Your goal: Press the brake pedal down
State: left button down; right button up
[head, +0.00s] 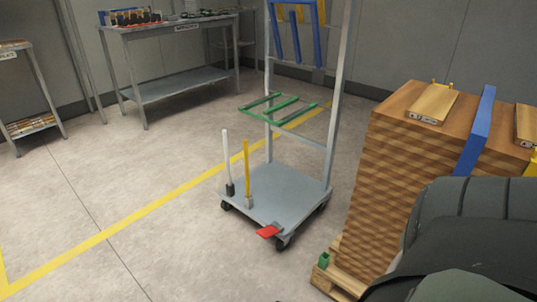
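The brake pedal (269,232) is a small red plate at the front lower edge of a grey wheeled cart (285,190). It sticks out just above the floor, near a front caster. Whether it is up or pressed cannot be told for sure. The cart has a tall upright frame with blue racks and a green shelf (277,110). A white rod and a yellow rod stand on its left side. A dark part of my own arm fills the lower right corner. Neither gripper shows in the head view.
A large stack of brown boards (412,150) on a wooden pallet (338,279) stands right of the cart, with a blue strap over it. A metal workbench (180,86) stands at the back left. Open floor (180,240) with a yellow line lies left and front of the cart.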

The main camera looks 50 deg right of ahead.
aim_at(267, 232)
jog(key=i+j+z, duration=0.15)
jog(key=i+z, duration=0.25)
jog(key=i+j+z, duration=0.15)
jog(key=z, duration=0.25)
jog(key=i+j+z, duration=0.2)
jog(key=j+z, duration=0.25)
jog(key=i+j+z, duration=0.25)
jog(key=j+z, duration=0.25)
jog(key=i+j+z, duration=0.1)
jog(key=j+z, duration=0.45)
jog(key=j, duration=0.55)
jog(key=i, duration=0.05)
